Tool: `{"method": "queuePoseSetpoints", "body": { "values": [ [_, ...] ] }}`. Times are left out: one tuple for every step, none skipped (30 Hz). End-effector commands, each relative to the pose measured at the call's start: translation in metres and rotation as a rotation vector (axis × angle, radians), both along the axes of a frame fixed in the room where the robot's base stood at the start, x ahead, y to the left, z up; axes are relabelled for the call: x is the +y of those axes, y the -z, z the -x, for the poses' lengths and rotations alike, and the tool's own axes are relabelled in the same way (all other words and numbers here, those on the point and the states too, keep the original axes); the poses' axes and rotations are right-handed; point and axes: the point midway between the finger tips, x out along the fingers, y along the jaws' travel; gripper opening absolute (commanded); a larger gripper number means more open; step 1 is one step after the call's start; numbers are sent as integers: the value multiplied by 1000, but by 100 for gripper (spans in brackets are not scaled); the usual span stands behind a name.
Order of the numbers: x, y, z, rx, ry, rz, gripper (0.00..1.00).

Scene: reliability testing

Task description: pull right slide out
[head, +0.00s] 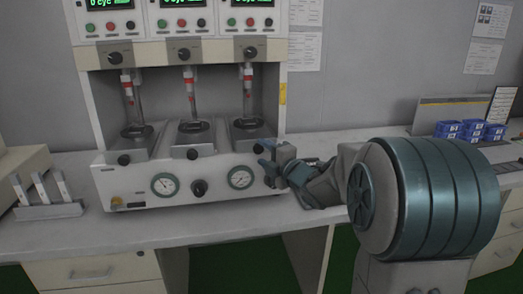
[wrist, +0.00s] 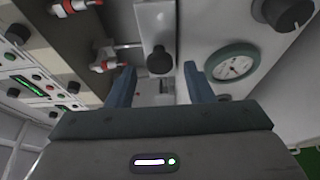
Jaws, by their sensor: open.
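The right slide (head: 250,129) is a grey metal plate at the right station of the test machine, with a round black knob (head: 258,148) on its front end. In the wrist view the slide (wrist: 155,18) runs away from me and its knob (wrist: 160,60) lies between and just beyond my fingertips. My gripper (head: 266,156) is at the front right of the machine, close to that knob. In the wrist view my gripper (wrist: 159,76) is open, one blue-grey finger on each side of the knob's line. I see no finger clearly touching the knob.
The left slide (head: 128,147) and middle slide (head: 192,139) sit beside it with like knobs. A pressure gauge (head: 241,177) is on the front panel near my gripper. Blue bins (head: 470,130) stand at the right; a rack (head: 47,200) stands at the left.

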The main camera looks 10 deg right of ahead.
Motion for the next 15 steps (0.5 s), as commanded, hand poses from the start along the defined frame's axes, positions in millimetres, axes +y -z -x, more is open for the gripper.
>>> {"method": "queuePoseSetpoints", "body": {
  "values": [
    [3, 1, -9, 1, 0, -1, 47],
    [5, 1, -13, 0, 0, -1, 47],
    [7, 1, -18, 1, 1, -1, 47],
    [8, 0, -22, 0, 2, -1, 47],
    [9, 0, -25, 1, 2, -1, 47],
    [10, 1, -28, 2, 2, -1, 47],
    [11, 0, -31, 1, 2, -2, 47],
    [12, 0, -32, 0, 2, -1, 47],
    [13, 0, -34, 0, 2, -1, 47],
    [13, 0, -35, 0, 3, -1, 47],
    [13, 0, -35, 1, 3, -1, 47],
    [13, 0, -36, 1, 3, -1, 47],
    [13, 0, -36, 1, 3, -1, 47],
    [13, 0, -36, 1, 4, -1, 47],
    [13, 0, -36, 1, 4, -1, 47]
  ]
}}
